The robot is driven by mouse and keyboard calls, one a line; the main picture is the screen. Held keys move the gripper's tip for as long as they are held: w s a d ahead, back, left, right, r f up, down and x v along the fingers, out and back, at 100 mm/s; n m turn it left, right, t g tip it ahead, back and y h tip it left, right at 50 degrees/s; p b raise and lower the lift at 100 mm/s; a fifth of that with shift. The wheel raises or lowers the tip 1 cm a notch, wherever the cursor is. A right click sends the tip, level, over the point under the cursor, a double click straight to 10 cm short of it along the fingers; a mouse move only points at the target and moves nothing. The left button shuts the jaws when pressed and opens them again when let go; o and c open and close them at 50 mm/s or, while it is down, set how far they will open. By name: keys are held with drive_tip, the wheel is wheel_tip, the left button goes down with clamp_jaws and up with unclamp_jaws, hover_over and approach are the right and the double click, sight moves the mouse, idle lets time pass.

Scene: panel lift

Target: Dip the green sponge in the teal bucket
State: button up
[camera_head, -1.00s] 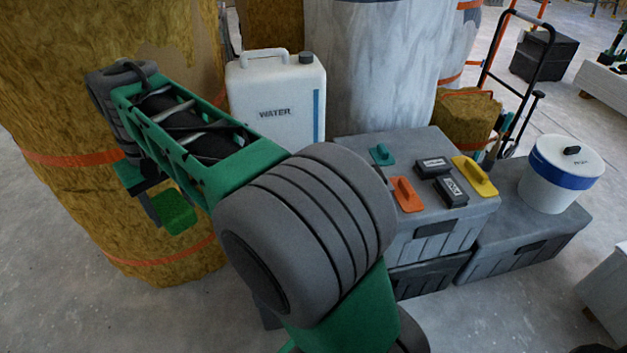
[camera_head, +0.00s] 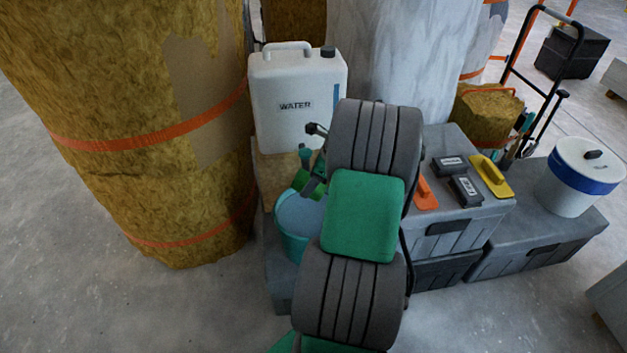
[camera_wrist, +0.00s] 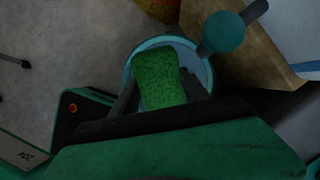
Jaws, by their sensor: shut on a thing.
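The teal bucket (camera_head: 292,243) stands left of my arm in the head view, with pale blue liquid at its top. In the wrist view its round rim (camera_wrist: 128,70) shows behind the sponge. The green sponge (camera_wrist: 158,80) is between my gripper's fingers (camera_wrist: 160,98) and overlaps the bucket's mouth. In the head view a small part of the sponge (camera_head: 300,181) shows near the bucket's far rim, by my gripper (camera_head: 312,186). My arm hides much of this area. I cannot tell whether the sponge touches the liquid.
A white water canister (camera_head: 296,100) stands behind the bucket. A grey toolbox (camera_head: 445,236) with an orange float (camera_head: 425,194), a yellow float (camera_head: 490,176) and black boxes is at right. A large strapped insulation roll (camera_head: 150,165) is at left. A teal knob (camera_wrist: 223,32) is near the rim.

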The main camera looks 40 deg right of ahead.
drive_tip(key=shift+s+d+f+m, duration=0.2)
drive_tip(key=shift+d+m, duration=0.1)
drive_tip(key=shift+m, duration=0.1)
drive_tip(key=shift+f, duration=0.2)
wheel_tip(320, 180, down, 6)
drive_tip(key=b, duration=0.8)
wheel_tip(320, 180, down, 4)
drive_tip(key=shift+f, duration=0.1)
wheel_tip(320, 180, up, 9)
drive_tip(key=p, duration=1)
drive_tip(key=shift+f, duration=0.15)
